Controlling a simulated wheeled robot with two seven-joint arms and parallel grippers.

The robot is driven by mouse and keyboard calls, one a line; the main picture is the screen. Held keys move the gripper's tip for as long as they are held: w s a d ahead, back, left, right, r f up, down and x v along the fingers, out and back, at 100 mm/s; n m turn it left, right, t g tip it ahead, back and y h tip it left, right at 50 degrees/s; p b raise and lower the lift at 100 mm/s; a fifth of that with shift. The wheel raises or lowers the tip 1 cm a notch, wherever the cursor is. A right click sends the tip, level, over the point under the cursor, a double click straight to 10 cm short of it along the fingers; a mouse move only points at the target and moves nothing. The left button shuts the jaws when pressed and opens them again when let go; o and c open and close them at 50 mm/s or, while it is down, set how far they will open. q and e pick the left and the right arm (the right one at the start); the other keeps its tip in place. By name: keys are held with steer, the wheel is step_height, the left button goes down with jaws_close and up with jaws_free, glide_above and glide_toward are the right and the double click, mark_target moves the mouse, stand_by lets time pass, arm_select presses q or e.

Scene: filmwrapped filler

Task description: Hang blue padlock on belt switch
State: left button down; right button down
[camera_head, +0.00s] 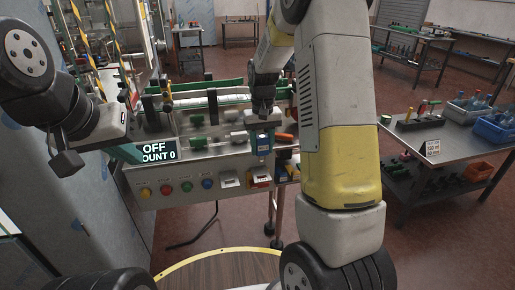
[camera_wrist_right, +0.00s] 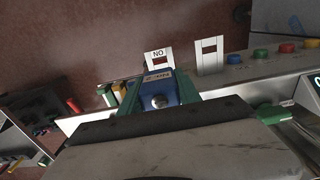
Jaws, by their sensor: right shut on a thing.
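My right gripper (camera_head: 263,118) is shut on the blue padlock (camera_head: 262,144) and holds it at the front of the conveyor's control panel. In the right wrist view the padlock (camera_wrist_right: 159,90) sits between two green fingers (camera_wrist_right: 158,98), and its keyhole face shows. I cannot tell which plate is the belt switch, or whether the padlock touches one. The shackle is not clearly visible. My left gripper (camera_head: 66,160) hangs at the left, its opening unclear.
The control panel (camera_head: 152,178) has several coloured buttons and a display (camera_head: 148,153) reading OFF, COUNT 0. The green-edged conveyor runs behind it.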

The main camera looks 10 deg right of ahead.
steer(key=shift+f, duration=0.1)
stand_by(0.3)
steer(key=shift+f, duration=4.65)
steer(key=shift+f, duration=0.35)
steer(key=c, duration=0.8)
jaws_free()
steer(key=shift+o, duration=0.2)
